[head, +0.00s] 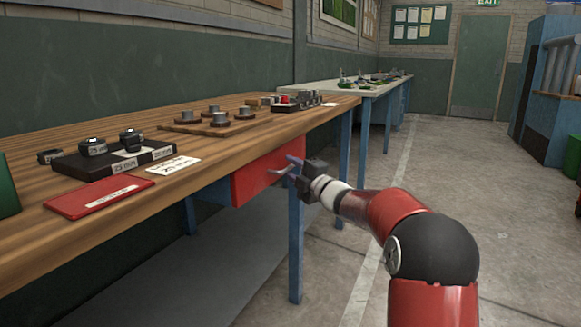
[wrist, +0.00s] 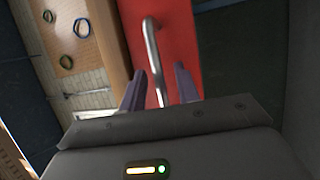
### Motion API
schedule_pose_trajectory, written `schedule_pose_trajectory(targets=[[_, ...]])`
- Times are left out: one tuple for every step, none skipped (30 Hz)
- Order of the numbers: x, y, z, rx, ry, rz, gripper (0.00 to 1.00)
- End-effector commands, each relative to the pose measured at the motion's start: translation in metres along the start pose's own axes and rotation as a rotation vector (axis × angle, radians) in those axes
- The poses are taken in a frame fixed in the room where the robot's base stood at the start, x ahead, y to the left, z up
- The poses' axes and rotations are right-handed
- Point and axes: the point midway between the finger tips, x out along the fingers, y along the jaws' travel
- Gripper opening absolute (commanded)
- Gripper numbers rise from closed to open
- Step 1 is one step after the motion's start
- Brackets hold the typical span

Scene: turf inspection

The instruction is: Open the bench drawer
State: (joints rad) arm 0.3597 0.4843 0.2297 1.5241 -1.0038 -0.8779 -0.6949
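The bench drawer has a red front (head: 255,180) under the edge of the wooden bench, and it looks closed. Its grey metal bar handle (head: 278,172) sticks out from the front. In the wrist view, the red front (wrist: 183,45) fills the upper middle and the handle (wrist: 152,45) runs down toward my fingers. My gripper (head: 292,164) is at the handle, with its purple-grey fingers apart. In the wrist view, the fingers of my gripper (wrist: 159,84) stand on either side of the handle's line. I cannot tell whether they touch it.
The wooden bench top (head: 205,170) holds a red folder (head: 100,198), a black tray (head: 115,158) and several small parts. A blue bench leg (head: 295,245) stands below the drawer's right end. A second bench (head: 345,88) stands behind. The floor to the right (head: 440,165) is clear.

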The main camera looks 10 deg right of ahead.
Motion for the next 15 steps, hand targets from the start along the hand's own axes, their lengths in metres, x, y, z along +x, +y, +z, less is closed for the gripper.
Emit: schedule_pose_trajectory(targets=[[0.004,0.0005,0.0,0.0,0.0,0.0,0.32],[0.0054,0.0004,0.0002,0.0,-0.001,0.0,0.32],[0.0068,0.0,0.0002,0.001,-0.001,0.0,0.32],[0.0075,-0.0001,0.0002,0.001,-0.001,0.0,0.32],[0.0079,-0.0002,0.0002,0.001,-0.001,0.0,0.32],[0.0081,-0.0002,0.0002,0.001,-0.001,0.0,0.32],[0.0081,-0.0002,0.0002,0.001,-0.001,0.0,0.32],[0.008,-0.0002,0.0001,0.001,-0.001,0.0,0.32],[0.0079,-0.0002,0.0001,0.001,-0.001,0.0,0.32],[0.0079,-0.0002,0.0001,0.001,-0.001,0.0,0.32],[0.0079,-0.0001,0.0001,0.001,-0.001,0.0,0.32],[0.0079,-0.0001,0.0,0.001,-0.001,0.0,0.27],[0.0078,-0.0001,0.0,0.001,-0.001,0.0,0.23],[0.0078,0.0,0.0,0.001,-0.001,0.0,0.19],[0.0078,0.0,0.0,0.001,-0.001,0.0,0.14]])
